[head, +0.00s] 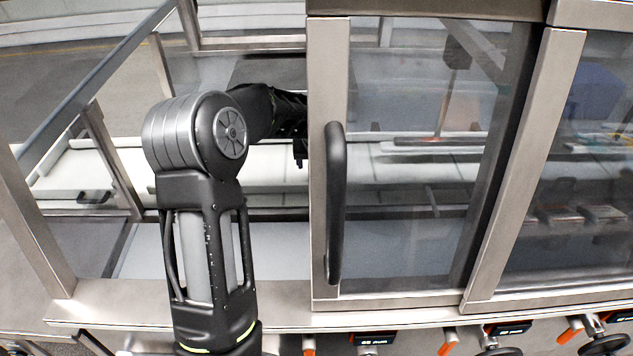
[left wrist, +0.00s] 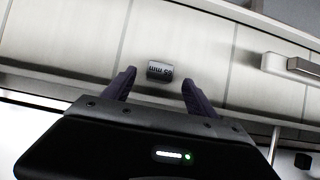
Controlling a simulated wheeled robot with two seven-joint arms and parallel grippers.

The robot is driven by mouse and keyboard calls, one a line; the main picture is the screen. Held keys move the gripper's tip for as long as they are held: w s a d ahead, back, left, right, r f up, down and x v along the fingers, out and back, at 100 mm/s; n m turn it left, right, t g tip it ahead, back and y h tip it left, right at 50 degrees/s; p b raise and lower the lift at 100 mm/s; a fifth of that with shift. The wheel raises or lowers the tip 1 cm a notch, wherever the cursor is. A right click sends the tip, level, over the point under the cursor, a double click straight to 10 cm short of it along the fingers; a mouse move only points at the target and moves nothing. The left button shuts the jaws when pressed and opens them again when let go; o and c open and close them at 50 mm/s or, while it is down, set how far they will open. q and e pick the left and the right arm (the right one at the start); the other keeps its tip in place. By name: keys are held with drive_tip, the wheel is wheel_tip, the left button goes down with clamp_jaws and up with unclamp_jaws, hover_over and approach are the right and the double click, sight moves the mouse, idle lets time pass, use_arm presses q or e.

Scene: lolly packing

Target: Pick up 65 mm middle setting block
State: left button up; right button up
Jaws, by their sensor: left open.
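A small grey setting block (left wrist: 160,70) with dark, upside-down lettering that looks like "65 mm" lies on the pale panelled surface in the left wrist view. My left gripper (left wrist: 158,80) is open, with one dark finger on each side of the block and gaps on both sides. I cannot tell how far the fingertips are above the surface. In the head view my left arm reaches through the opening in the enclosure, and its gripper (head: 300,145) is partly hidden by the door frame. The block cannot be made out there. My right gripper is in neither view.
A metal-framed glass door (head: 420,200) with a black handle (head: 335,205) stands just right of my left arm. A metal post (head: 90,140) stands to the left. A pale raised bracket (left wrist: 290,65) sits right of the block in the wrist view.

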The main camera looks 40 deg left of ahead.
use_arm(q)
drive_tip(key=shift+r, duration=0.15)
drive_tip(key=shift+x, duration=1.35)
drive_tip(key=shift+p+x, duration=0.75)
drive_tip(key=shift+x, duration=1.9)
drive_tip(key=shift+a+r, duration=0.15)
drive_tip(key=shift+w, duration=0.1)
clamp_jaws()
